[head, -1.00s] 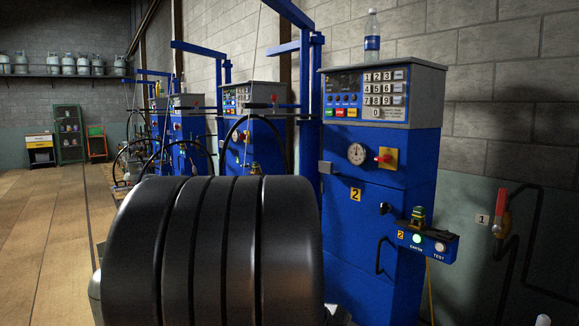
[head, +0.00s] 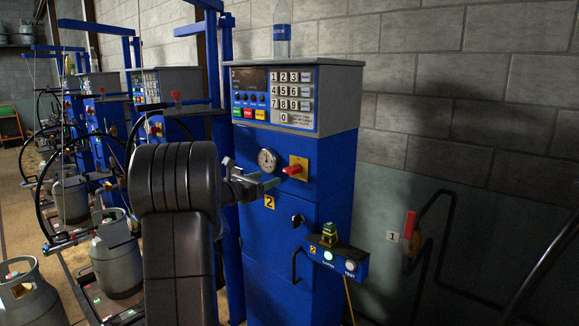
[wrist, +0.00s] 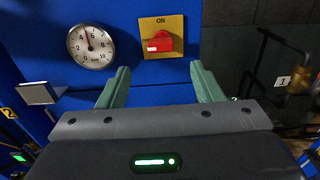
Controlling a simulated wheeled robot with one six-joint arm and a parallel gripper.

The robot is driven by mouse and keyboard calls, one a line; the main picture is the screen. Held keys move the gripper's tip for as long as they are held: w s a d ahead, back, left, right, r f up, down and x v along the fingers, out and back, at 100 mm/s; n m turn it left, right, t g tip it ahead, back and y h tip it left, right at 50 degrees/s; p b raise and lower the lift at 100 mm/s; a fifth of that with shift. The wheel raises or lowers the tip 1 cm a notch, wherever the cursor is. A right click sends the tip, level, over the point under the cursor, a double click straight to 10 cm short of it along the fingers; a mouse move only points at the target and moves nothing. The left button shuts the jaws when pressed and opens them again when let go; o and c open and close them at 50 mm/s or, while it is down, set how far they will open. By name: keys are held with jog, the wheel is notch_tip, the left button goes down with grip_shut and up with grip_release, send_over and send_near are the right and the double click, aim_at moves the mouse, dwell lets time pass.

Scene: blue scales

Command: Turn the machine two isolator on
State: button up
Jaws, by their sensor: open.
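The machine two isolator is a red rotary handle (head: 293,170) on a yellow plate on the front of the blue machine marked 2. In the wrist view the red handle (wrist: 160,43) lies roughly horizontal, below the word ON on the plate (wrist: 162,21). My gripper (head: 268,184) is in front of the machine, just left of and slightly below the handle in the head view. In the wrist view its green fingers (wrist: 161,78) are open and empty, spread to either side below the handle. They look apart from it.
A round gauge (wrist: 91,46) is left of the isolator. Below are a black knob (head: 297,220), a door handle (head: 296,265) and a box with a lit green button (head: 328,255). A bottle (head: 282,28) stands on top. Gas cylinders (head: 115,262) stand at left.

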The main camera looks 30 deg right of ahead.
aim_at(288, 171)
jog(key=p+x, duration=0.2)
jog(key=x, duration=1)
jog(key=shift+s, duration=0.1)
jog(key=shift+f, duration=0.1)
jog(key=c, duration=1)
